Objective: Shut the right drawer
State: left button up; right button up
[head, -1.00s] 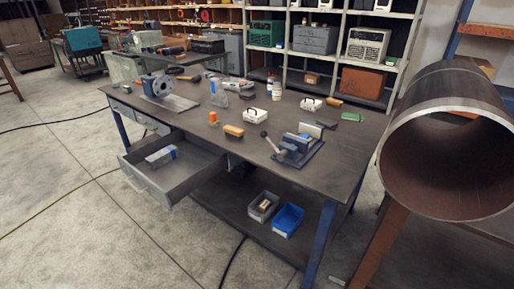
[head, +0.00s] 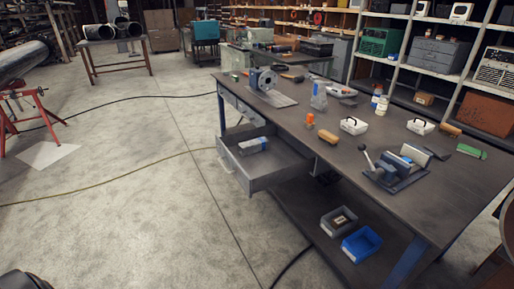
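The right drawer (head: 273,178) is a grey metal drawer under the workbench (head: 340,150). It is pulled well out toward the open floor, and a blue and white box (head: 254,145) lies inside it. Its handle (head: 226,164) is on the outer front face. To its left, a closed drawer front (head: 240,108) sits under the bench top. Neither gripper shows in the head view; a dark rounded shape at the bottom left corner cannot be made out.
The concrete floor before the drawer is clear except for cables (head: 110,184). The bench top holds a vise (head: 400,165) and several small items. Grey (head: 338,222) and blue (head: 361,244) bins sit on the lower shelf. A red pipe stand (head: 35,108) is at far left.

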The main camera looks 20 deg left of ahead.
aim_at(285, 160)
jog(key=k, duration=0.6)
jog(key=u, duration=0.9)
jog(key=i, duration=1.35)
jog(key=z, duration=0.6)
jog(key=i, duration=0.35)
jog(key=z, duration=0.35)
